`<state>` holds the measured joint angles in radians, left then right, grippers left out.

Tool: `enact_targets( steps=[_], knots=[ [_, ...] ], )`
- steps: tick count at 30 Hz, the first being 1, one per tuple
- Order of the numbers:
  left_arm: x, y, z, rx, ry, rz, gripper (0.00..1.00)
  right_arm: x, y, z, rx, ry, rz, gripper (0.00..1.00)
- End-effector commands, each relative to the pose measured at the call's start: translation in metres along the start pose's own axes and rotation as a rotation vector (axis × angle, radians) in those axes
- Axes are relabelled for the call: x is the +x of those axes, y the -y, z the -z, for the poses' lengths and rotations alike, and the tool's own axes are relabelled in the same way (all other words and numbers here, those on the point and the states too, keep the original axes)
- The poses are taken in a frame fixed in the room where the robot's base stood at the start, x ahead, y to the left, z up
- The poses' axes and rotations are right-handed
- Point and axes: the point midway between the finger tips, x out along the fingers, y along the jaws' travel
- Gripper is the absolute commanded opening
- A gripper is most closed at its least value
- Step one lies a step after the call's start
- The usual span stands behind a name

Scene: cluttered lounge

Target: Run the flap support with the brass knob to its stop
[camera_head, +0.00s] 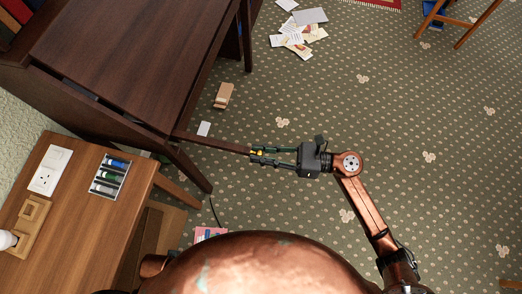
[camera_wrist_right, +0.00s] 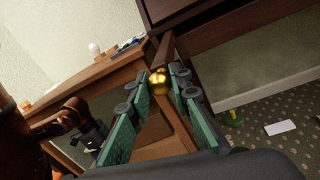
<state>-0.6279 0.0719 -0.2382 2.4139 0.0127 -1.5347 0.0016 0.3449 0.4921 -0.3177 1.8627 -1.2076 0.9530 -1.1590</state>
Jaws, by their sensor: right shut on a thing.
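The flap support (camera_head: 210,142) is a dark wooden bar that sticks out from the dark desk (camera_head: 125,60) over the carpet. Its brass knob (camera_head: 258,153) is at the outer end, and the knob also shows as a gold ball in the right wrist view (camera_wrist_right: 159,84). My right gripper (camera_head: 258,156) is shut on the knob, with its green fingers on either side. The fingers hide part of the knob. What looks like my left gripper (camera_wrist_right: 92,134) is small and dark in the right wrist view; its jaws cannot be made out.
A lighter wooden side table (camera_head: 85,235) stands left of the support, holding a tray of coloured tubes (camera_head: 110,178) and a white socket plate (camera_head: 49,170). A tan object (camera_head: 223,95) and scattered papers (camera_head: 299,35) lie on the carpet. The carpet at right is mostly clear.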

Motion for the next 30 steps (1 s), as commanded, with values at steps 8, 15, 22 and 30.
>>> enact_targets(
  steps=[8, 15, 22, 30],
  knots=[
    [0.000, 0.000, 0.000, 0.000, 0.000, 0.000, 0.40, 0.000, -0.001, 0.001, 0.000, -0.002, 0.000, 0.27],
    [0.000, 0.000, 0.000, 0.000, -0.001, 0.000, 0.40, -0.001, 0.000, 0.001, 0.000, -0.001, 0.002, 0.37],
    [0.001, 0.001, -0.001, -0.002, 0.001, 0.001, 0.40, -0.004, 0.000, 0.001, 0.000, -0.001, 0.003, 0.37],
    [0.001, 0.000, 0.000, -0.001, 0.000, 0.000, 0.40, -0.045, 0.001, 0.002, 0.001, -0.003, 0.006, 0.37]
  ],
)
